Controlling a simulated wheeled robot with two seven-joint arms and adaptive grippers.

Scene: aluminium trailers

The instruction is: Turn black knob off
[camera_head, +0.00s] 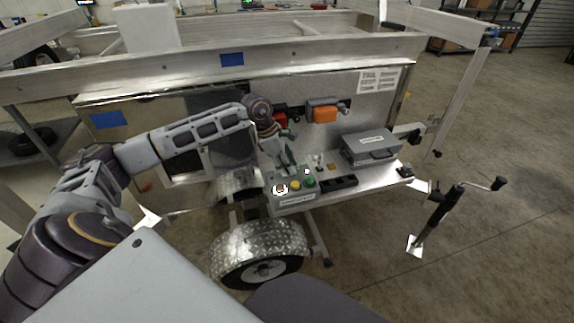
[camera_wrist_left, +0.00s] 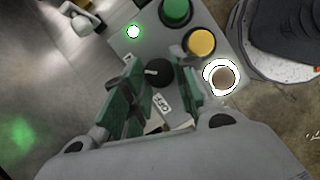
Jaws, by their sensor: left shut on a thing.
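The black knob (camera_wrist_left: 158,73) sits on the face of a grey control box (camera_head: 292,203). In the left wrist view it lies between the green-padded fingers of my left gripper (camera_wrist_left: 157,88), with a short white mark on its top. My left gripper is shut on the knob. In the head view the gripper (camera_head: 286,157) reaches down to the back of the box and hides the knob. A small label (camera_wrist_left: 160,103), partly covered, lies beside the knob. My right gripper is not in view.
The box also has a green button (camera_wrist_left: 175,11), a yellow button (camera_wrist_left: 201,42), a white-ringed button (camera_wrist_left: 222,77) and a lit indicator (camera_wrist_left: 133,31). On the trailer shelf, a grey case (camera_head: 370,148) and a black tray (camera_head: 338,183) stand to the right. A wheel (camera_head: 260,258) is below.

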